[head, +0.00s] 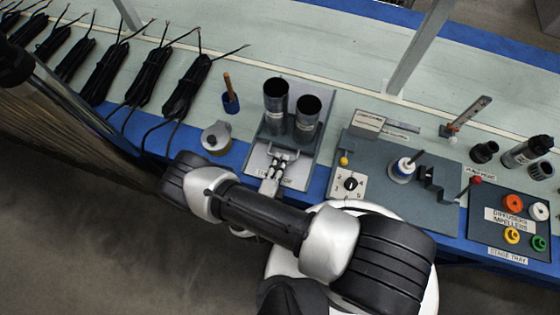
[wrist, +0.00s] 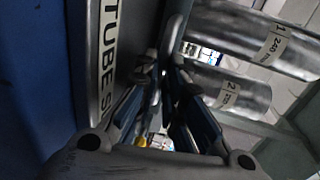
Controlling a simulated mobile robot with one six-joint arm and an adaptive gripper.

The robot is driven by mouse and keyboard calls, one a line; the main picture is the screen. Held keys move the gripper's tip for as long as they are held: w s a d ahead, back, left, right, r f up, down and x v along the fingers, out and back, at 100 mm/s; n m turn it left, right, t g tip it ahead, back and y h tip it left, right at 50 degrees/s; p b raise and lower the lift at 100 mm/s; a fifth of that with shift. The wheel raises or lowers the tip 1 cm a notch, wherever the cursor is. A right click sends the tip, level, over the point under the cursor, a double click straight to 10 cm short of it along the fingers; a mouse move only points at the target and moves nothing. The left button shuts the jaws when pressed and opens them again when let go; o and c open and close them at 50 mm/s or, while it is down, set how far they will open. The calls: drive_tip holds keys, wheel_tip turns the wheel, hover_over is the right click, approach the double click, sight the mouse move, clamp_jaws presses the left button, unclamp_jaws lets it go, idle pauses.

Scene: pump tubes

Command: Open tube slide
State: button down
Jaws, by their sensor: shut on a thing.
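The tube slide (head: 255,158) is a grey plate fixture at the front edge of the bench, with a white label partly covered by my gripper. Two metal tubes stand in it, one at the left (head: 275,107) and one at the right (head: 307,118). In the wrist view they carry the labels 1 (wrist: 250,40) and 2 (wrist: 230,93). My gripper (head: 279,165) is at the front of the slide, before the tubes. In the wrist view my gripper (wrist: 165,75) is shut on the slide's grey handle (wrist: 177,25). The grip itself is partly hidden by the fingers.
A round grey part (head: 215,137) and a blue cup (head: 230,102) stand left of the slide. A fixture plate with a knob panel (head: 350,184) is close on the right. The stage tray (head: 508,252) lies farther right. Black cable bundles (head: 187,88) lie at the left.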

drive_tip(key=c, duration=2)
unclamp_jaws()
drive_tip(key=shift+o, duration=0.2)
drive_tip(key=shift+s, duration=0.1)
drive_tip(key=v, duration=1.1)
drive_tip(key=shift+s, duration=0.35)
drive_tip(key=shift+a+r, duration=0.15)
